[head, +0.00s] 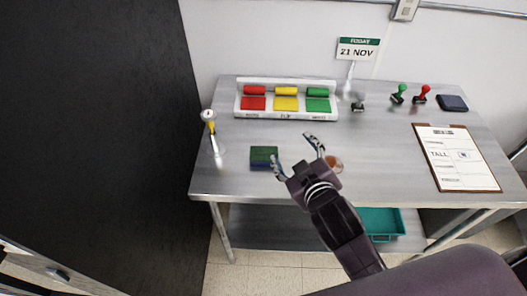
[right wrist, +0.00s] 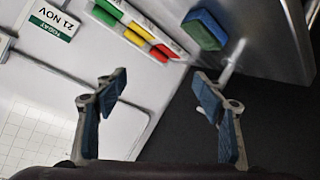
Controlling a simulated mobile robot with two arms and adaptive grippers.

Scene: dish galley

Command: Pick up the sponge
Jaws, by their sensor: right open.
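The sponge (head: 264,154), a small block with a green top and blue lower part, lies on the left front of the steel table (head: 232,178). It also shows in the right wrist view (right wrist: 206,29), near the top, beyond the fingers. My right gripper (head: 292,149) is open and empty, just right of the sponge, with its left fingertip close to the sponge's right edge in the head view. I cannot tell whether they touch. In the right wrist view the open fingers (right wrist: 160,80) have nothing between them. My left gripper is not in view.
A white holder (head: 287,113) with red, yellow and green blocks stands behind. A round brown item (head: 334,163) is beside my right gripper. Stamps (head: 421,95), a dark pad (head: 453,103), a clipboard (head: 456,157) and a date sign (head: 357,49) are to the right. A dark panel (head: 95,120) borders the left.

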